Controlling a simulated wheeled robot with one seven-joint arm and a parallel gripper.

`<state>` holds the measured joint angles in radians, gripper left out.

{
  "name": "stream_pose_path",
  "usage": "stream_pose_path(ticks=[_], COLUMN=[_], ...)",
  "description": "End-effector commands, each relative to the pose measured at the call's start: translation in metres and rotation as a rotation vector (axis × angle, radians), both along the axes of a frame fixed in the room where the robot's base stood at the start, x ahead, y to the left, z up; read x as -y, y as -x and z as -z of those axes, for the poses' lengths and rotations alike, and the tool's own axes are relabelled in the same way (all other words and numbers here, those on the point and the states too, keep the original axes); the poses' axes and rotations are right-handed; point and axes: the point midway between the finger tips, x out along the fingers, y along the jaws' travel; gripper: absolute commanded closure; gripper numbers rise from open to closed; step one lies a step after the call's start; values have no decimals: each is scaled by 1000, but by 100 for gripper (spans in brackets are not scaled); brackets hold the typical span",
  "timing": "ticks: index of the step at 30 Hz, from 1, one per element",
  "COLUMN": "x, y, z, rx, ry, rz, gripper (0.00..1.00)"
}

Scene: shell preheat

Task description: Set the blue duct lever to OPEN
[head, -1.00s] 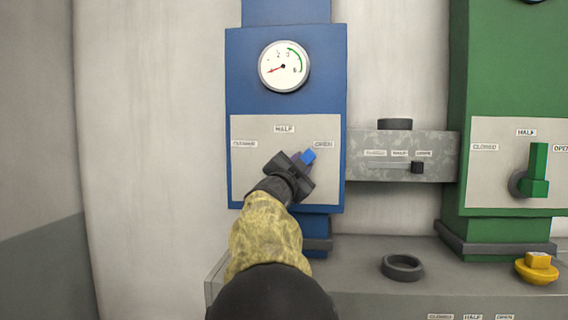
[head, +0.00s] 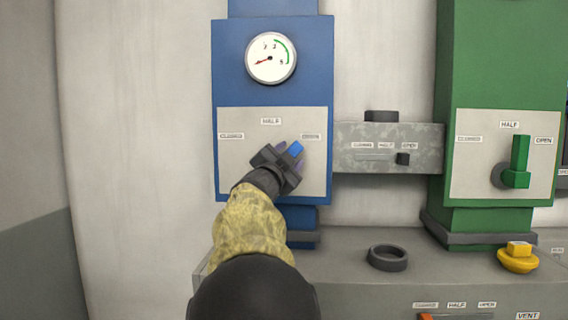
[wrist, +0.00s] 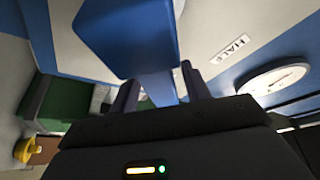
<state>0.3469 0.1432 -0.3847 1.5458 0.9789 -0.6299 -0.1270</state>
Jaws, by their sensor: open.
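The blue duct lever (head: 296,148) is on the pale panel (head: 235,165) of the blue duct. Its visible end tilts up and right, toward the OPEN label (head: 310,136). My gripper (head: 287,156) covers the lever's lower part and pivot in the head view. In the wrist view, the lever (wrist: 125,35) is a large blue block close ahead. My gripper's two fingers (wrist: 158,88) stand apart, with blue visible between them. I cannot tell whether either finger touches the lever. The gauge needle (head: 262,62) points lower left, away from the green arc.
A grey box with a small dark slider (head: 402,159) stands just right of the blue duct. Farther right is a green duct with a green lever (head: 519,160). A dark ring (head: 387,257) and a yellow knob (head: 518,257) are on the grey bench. The wall at left is clear.

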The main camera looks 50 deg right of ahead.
Motion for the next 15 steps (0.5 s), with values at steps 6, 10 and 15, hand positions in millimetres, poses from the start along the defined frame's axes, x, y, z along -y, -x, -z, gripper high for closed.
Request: stream_pose_path(ticks=[6,10,15], x=[-18,-39,-71], y=[6,13,23], z=[6,14,23], rx=[3,3,4], ry=[0,-1,-1], rz=[-3,-5,-5], gripper=[53,53,53])
